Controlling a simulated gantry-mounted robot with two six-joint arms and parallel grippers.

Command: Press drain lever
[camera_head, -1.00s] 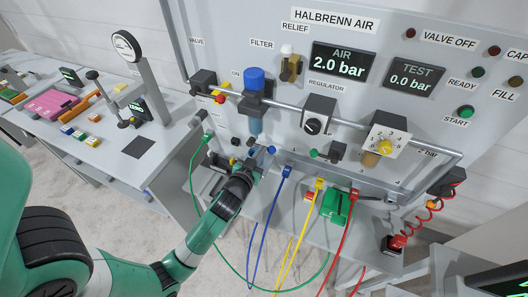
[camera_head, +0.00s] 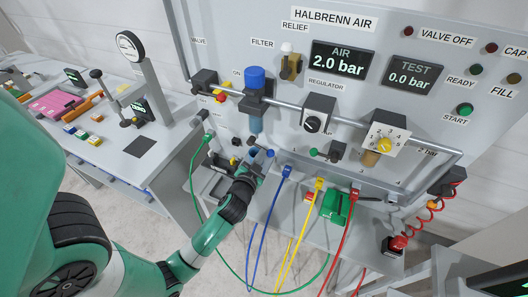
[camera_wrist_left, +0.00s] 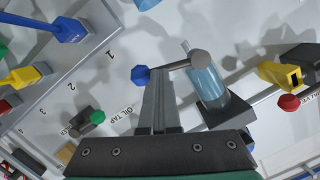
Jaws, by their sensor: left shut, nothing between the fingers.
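The drain lever is a short grey rod ending in a blue knob (camera_wrist_left: 140,74). It juts sideways from a grey cylindrical end (camera_wrist_left: 201,60) at the clear blue filter bowl (camera_wrist_left: 207,87). In the head view the blue knob (camera_head: 270,153) shows just below and right of the filter bowl (camera_head: 256,122). My left gripper (camera_wrist_left: 157,75) is shut and empty, its fingertips close beside the knob and under the rod in the wrist picture. I cannot tell whether they touch. In the head view the left gripper (camera_head: 258,163) partly hides the lever area. My right gripper is not in view.
A green-knobbed oil tap (camera_wrist_left: 97,117) and a blue hose plug (camera_head: 287,171) are close by. Yellow (camera_head: 319,184) and red (camera_head: 354,195) hose plugs stand further right. A green hose (camera_head: 191,180) hangs to the left. The panel (camera_head: 215,60) rises behind.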

